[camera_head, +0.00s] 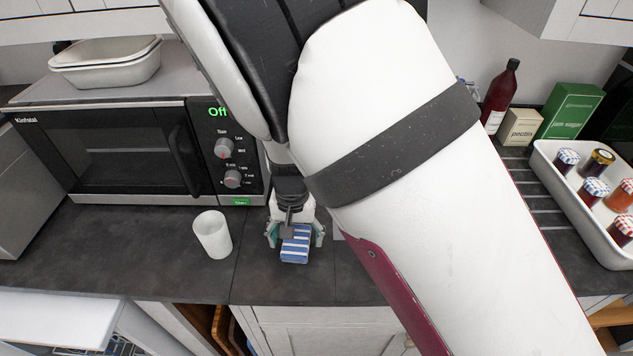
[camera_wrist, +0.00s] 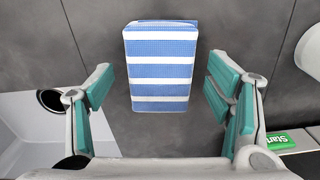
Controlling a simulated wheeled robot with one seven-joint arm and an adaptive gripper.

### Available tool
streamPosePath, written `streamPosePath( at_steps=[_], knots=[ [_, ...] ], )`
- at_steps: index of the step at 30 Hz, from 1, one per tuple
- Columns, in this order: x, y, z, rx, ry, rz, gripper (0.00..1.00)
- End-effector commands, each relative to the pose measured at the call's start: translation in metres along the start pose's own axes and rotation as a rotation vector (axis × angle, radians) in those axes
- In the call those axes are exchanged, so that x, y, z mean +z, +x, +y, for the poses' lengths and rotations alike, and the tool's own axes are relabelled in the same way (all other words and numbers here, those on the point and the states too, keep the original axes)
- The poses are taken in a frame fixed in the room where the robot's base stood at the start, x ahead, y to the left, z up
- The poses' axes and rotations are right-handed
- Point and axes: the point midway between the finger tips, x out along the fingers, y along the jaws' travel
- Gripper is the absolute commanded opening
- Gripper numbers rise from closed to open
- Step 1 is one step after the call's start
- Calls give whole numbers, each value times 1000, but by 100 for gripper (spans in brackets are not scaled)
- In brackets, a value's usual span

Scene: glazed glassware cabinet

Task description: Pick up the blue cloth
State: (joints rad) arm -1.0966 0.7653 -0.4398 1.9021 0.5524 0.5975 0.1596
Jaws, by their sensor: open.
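The blue cloth (camera_head: 295,246), with white stripes and folded into a small rectangle, lies on the dark counter near its front edge. It also shows at the top middle of the wrist view (camera_wrist: 160,62). My gripper (camera_head: 295,236) is over the counter at the cloth. In the wrist view its green-padded fingers (camera_wrist: 168,88) are open, one on each side of the cloth, with a gap on both sides. Nothing is held. The height of the fingertips above the counter is hard to tell.
A white cup (camera_head: 212,235) stands left of the cloth. A microwave (camera_head: 130,150) is behind it, with white dishes (camera_head: 106,64) on top. A white tray of jars (camera_head: 560,185), a red bottle (camera_head: 500,97) and boxes stand at right. Part of the sink (camera_wrist: 45,130) shows in the wrist view.

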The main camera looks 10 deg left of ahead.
Motion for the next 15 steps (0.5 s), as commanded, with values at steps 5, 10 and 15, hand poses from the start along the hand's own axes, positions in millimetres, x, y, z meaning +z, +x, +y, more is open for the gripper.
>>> streamPosePath(
  at_steps=[5,10,15],
  knots=[
    [0,12,0,0,0,1,73],
    [0,12,0,-1,-1,1,73],
    [0,12,0,-1,-1,1,42]
  ],
)
